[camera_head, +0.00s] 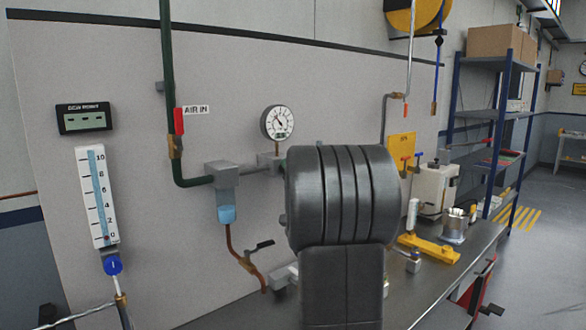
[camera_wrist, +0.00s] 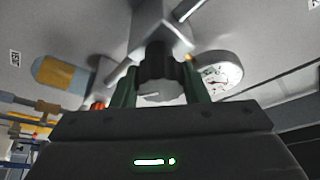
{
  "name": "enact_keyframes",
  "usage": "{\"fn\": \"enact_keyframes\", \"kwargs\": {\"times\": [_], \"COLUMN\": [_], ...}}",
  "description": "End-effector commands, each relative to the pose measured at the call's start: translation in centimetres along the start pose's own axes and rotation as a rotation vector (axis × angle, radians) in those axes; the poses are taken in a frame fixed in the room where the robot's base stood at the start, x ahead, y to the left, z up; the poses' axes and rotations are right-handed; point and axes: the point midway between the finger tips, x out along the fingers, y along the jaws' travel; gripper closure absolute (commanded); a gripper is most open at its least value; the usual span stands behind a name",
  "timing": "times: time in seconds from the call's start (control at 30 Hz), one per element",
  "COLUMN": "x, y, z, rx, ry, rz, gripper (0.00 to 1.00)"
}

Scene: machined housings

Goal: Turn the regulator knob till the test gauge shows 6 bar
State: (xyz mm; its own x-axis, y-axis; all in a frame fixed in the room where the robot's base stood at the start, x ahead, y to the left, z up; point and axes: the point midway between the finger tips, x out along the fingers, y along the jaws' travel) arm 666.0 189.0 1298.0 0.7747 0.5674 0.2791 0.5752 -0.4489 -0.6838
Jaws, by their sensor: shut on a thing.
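In the wrist view, the dark ribbed regulator knob (camera_wrist: 155,68) sits between the two green fingers of my gripper (camera_wrist: 160,82), which is shut on it. The knob's pale end face with a short dark mark shows toward the camera. A round white dial gauge (camera_wrist: 219,78) is just right of the fingers. In the head view, a round gauge (camera_head: 278,122) is on the wall board, with its needle pointing up and left; its numbers are too small to read. The knob and my gripper are hidden there behind my arm.
A green air pipe (camera_head: 168,100) with a red-handled valve (camera_head: 179,122) runs to a filter with a blue bowl (camera_head: 227,213). A flow tube (camera_head: 96,196) and small display (camera_head: 84,118) are at left. The steel bench (camera_head: 440,285) holds a yellow fixture (camera_head: 428,249) at right.

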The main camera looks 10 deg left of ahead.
Motion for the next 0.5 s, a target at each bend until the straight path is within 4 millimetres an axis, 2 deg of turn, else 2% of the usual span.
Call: {"fn": "enact_keyframes", "kwargs": {"times": [0.5], "x": [0.16], "y": [-0.48], "z": [-0.40], "rx": [0.454], "ry": [-0.001], "rz": [0.190], "gripper": [0.82]}}
